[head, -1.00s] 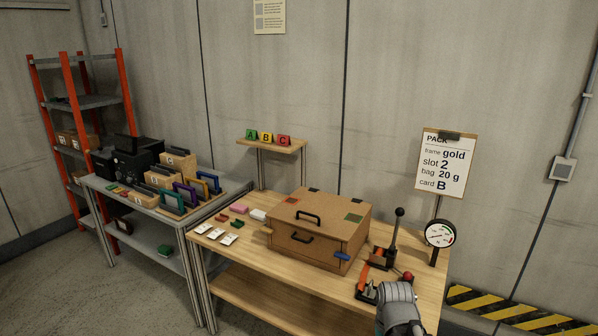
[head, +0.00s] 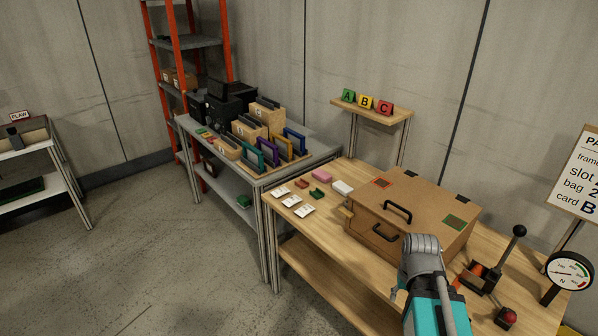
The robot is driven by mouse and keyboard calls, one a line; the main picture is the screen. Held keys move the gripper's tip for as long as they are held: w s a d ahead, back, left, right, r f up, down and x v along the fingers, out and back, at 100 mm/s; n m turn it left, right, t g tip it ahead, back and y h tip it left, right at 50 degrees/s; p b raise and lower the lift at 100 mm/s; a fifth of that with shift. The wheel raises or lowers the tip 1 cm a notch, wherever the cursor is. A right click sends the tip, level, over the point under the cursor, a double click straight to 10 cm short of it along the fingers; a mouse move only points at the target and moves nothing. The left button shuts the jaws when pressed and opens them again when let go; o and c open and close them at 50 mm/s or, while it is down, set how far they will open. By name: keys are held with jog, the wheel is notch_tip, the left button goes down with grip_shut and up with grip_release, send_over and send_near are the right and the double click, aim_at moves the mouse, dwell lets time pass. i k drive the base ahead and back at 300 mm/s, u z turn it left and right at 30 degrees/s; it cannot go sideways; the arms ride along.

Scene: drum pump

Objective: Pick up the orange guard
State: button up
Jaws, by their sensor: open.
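An orange part (head: 476,271), which may be the orange guard, shows at the base of the black-handled lever (head: 507,256) on the right of the wooden table. It is small and partly hidden by my arm, so I cannot make out its full shape. My grey and teal arm reaches up from the lower right, in front of the brown box. My gripper's fingers are not visible in this view.
The wooden table (head: 332,240) also bears a brown box (head: 370,215) with black handles, white cards (head: 304,211), a red knob (head: 506,317) and a dial gauge (head: 570,275). A grey table (head: 266,178) stands behind left. Floor at left is clear.

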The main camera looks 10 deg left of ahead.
aim_at(303, 184)
jog(key=u, duration=0.45)
jog(key=i, duration=1.05)
jog(key=u, duration=0.5)
jog(key=k, duration=0.9)
jog(key=u, duration=0.1)
jog(key=i, duration=0.7)
jog(key=u, duration=0.05)
